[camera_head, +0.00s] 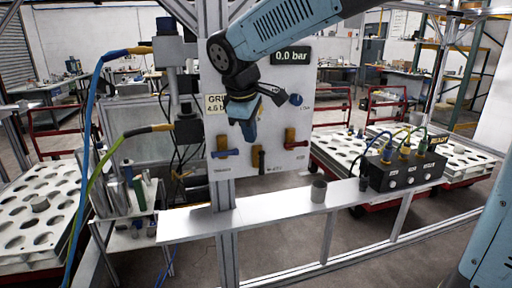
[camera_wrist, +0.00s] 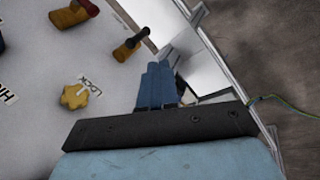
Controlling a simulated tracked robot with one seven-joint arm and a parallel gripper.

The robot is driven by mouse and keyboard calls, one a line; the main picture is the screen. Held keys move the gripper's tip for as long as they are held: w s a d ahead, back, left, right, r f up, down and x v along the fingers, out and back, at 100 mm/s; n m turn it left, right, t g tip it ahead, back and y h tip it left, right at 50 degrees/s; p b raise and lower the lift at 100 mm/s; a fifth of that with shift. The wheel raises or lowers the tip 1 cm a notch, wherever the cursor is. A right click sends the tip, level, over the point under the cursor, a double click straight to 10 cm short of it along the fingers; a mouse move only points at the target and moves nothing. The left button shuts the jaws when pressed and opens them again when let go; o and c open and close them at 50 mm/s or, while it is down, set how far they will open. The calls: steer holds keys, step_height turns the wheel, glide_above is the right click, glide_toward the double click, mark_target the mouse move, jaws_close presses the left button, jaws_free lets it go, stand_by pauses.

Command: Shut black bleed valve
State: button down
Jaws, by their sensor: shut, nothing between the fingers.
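The black bleed valve (camera_head: 258,158) is low on the white panel, between two valves with coloured levers. Its dark lever looks about upright there, but it is small. In the wrist view, a brass valve with a dark lever (camera_wrist: 131,46) lies ahead and left of my fingertips; it looks like the same valve, though I cannot be sure. My gripper (camera_head: 249,138) hangs in front of the panel, above the black valve in the picture. In the wrist view, my blue fingers (camera_wrist: 160,68) are together, empty and apart from every valve.
A red-levered valve (camera_wrist: 76,13) and a yellow knob (camera_wrist: 75,96) marked LOCK are also on the panel. A blue knob (camera_head: 295,99) sits at its upper right. Below are a grey shelf (camera_head: 275,206) with a grey cup (camera_head: 319,190) and a black connector box (camera_head: 405,172).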

glide_toward(260, 164)
step_height(260, 164, down, 4)
steer(key=s, duration=0.2)
steer(key=shift+w+d+f, duration=0.1)
steer(key=shift+w+d, duration=0.05)
steer(key=shift+w, duration=0.75)
steer(key=shift+w+d+f, duration=0.1)
steer(key=shift+w+d, duration=0.1)
steer(key=shift+w, duration=0.7)
